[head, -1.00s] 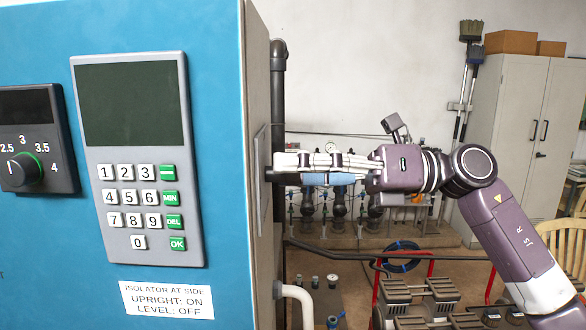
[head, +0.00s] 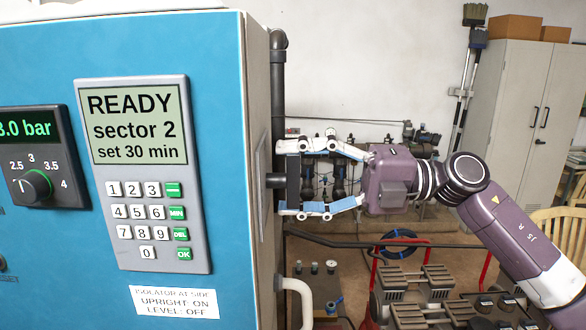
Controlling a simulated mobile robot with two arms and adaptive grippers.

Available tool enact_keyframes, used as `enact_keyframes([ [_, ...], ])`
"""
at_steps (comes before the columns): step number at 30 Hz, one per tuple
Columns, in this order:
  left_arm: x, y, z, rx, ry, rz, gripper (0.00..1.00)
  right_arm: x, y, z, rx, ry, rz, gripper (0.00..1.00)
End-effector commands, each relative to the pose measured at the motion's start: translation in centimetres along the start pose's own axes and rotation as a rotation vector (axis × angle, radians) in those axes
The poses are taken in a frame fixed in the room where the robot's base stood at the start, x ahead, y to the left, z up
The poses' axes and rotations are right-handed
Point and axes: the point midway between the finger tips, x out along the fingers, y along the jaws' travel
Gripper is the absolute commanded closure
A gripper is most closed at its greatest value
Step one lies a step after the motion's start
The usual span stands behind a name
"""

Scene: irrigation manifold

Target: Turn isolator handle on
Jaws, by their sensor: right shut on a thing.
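The isolator handle (head: 293,178) is a dark bar on a short shaft at the right side of the blue control cabinet (head: 225,55). It stands upright. My right gripper (head: 303,180) reaches it from the right and is shut on it, one white-and-blue finger at its upper end and one at its lower end. The cabinet display (head: 138,125) is lit and reads READY, sector 2, set 30 min. A label (head: 176,302) says upright is on, level is off. My left gripper is not in view.
A pressure dial (head: 36,184) with a lit 3.0 bar readout is on the cabinet front. A dark vertical pipe (head: 278,90) runs behind the handle. Pumps and pipework (head: 335,180) stand at the back wall. A grey locker (head: 515,125) and a chair (head: 560,228) are at the right.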

Motion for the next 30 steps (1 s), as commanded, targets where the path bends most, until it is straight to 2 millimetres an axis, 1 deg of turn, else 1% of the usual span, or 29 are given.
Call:
enact_keyframes([
  [1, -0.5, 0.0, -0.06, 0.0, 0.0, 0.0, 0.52, -0.07, 0.21, 0.14, 0.029, -0.004, 0.0, 0.56],
  [3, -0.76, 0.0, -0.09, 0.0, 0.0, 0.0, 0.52, -0.07, 0.17, 0.13, 0.066, -0.003, 0.0, 0.56],
  [10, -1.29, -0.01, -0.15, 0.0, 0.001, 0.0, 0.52, -0.04, 0.06, 0.09, 0.147, -0.002, 0.001, 0.56],
  [27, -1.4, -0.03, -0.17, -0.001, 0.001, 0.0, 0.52, -0.04, -0.06, 0.08, 0.178, -0.002, 0.001, 0.56],
  [28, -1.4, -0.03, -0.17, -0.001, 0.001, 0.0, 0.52, -0.05, -0.06, 0.09, 0.178, -0.003, 0.001, 0.3],
  [30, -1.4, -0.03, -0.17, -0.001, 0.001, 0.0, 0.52, -0.04, -0.06, 0.08, 0.178, -0.002, 0.001, 0.22],
])
